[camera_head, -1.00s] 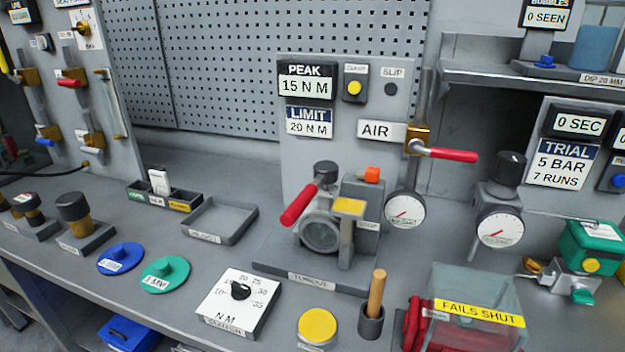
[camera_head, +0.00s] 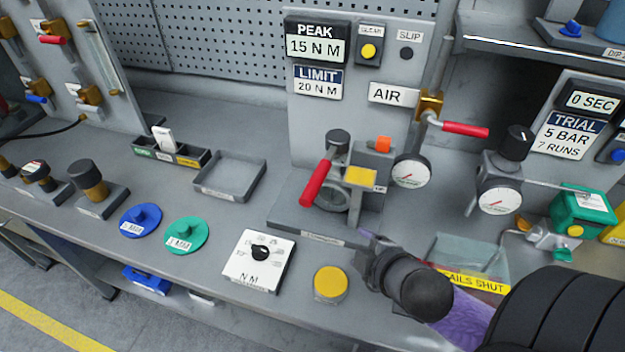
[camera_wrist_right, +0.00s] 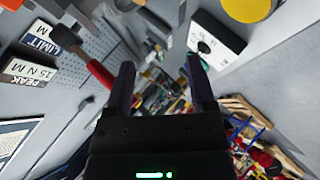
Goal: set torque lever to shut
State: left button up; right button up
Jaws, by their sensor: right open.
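The torque lever (camera_head: 316,184) has a red handle and sits on the grey torque fixture (camera_head: 366,203) at the middle of the bench. Its handle slants down to the left. In the right wrist view, a red handle (camera_wrist_right: 101,72) shows left of the fingers and outside them. My right gripper (camera_head: 368,240) comes in from the lower right, in front of the fixture and apart from the lever. In the wrist view its two fingers (camera_wrist_right: 161,84) are spread with nothing held between them. My left gripper is not in view.
The panel behind reads PEAK 15 N M (camera_head: 316,47) and LIMIT 20 N M (camera_head: 318,82). A second red-handled lever (camera_head: 465,129) is at AIR. A yellow button (camera_head: 331,283) and a white N M dial (camera_head: 259,258) stand in front. A clear FAILS SHUT box (camera_head: 468,258) is partly hidden by my arm.

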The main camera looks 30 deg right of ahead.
aim_at(320, 186)
jog(key=w+d+r+n+t+y, duration=0.1)
jog(key=w+r+n+t+y, duration=0.35)
jog(key=r+n, duration=0.5)
jog(key=shift+n+y, duration=0.25)
jog(key=shift+n, duration=0.4)
jog(key=shift+s+f+b+x, duration=0.1)
jog(key=shift+f+b+x, duration=0.25)
jog(key=shift+x, duration=1.3)
jog(key=shift+s+f+b+x, duration=0.1)
jog(key=shift+f+b+x, duration=0.25)
jog(key=shift+x, duration=1.3)
jog(key=shift+s+f+b+x, duration=0.1)
jog(key=shift+f+b+x, duration=0.3)
jog(key=shift+x, duration=1.2)
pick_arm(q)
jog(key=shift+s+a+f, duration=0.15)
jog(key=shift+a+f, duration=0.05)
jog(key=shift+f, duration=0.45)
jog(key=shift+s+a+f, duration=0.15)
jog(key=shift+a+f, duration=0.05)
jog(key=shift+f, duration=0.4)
pick_arm(e)
jog(key=shift+w+a+r, duration=0.1)
jog(key=shift+r, duration=0.05)
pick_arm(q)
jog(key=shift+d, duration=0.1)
